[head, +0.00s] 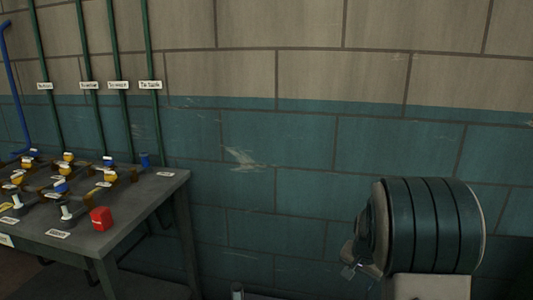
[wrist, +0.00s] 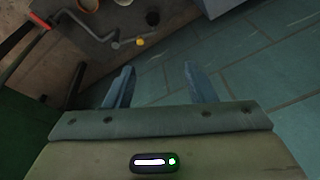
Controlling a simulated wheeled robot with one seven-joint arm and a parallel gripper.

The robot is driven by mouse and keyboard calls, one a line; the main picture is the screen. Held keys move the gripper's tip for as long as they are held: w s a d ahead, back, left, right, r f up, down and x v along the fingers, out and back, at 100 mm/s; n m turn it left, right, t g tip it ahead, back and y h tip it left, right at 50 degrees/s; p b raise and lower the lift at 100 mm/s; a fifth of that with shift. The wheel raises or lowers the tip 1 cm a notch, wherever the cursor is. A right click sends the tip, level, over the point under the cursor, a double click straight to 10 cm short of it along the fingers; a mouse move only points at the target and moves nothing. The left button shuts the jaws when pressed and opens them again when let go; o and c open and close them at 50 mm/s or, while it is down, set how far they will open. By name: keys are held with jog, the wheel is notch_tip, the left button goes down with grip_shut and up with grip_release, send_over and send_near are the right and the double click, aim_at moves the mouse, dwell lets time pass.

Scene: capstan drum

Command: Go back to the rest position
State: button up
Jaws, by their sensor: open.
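My gripper (wrist: 160,88) shows in the wrist view. Its two blue-grey fingers stand well apart, with nothing between them. No object touches the fingertips in that view.
At left in the head view stands a grey bench (head: 150,190) with several valves and a red block (head: 101,218). Labelled green pipes (head: 113,50) run up the wall. A banded green cylinder (head: 430,225) is at lower right. The wrist view shows a red-handled bar (wrist: 28,32) at upper left.

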jog(key=s+a+r+n+p, duration=0.4)
jog(key=s+r+p, duration=0.4)
jog(key=s+r, duration=0.4)
jog(key=s+a+r+n+p, duration=0.3)
jog(key=s+a+r+p, duration=0.3)
jog(key=s+r, duration=0.7)
notch_tip(320, 180, up, 4)
jog(key=p, duration=0.2)
jog(key=shift+s+a+f+n+y+p, duration=0.15)
jog(key=shift+a+f+n+y+p, duration=0.15)
jog(key=shift+n+y, duration=0.1)
jog(key=shift+d, duration=0.1)
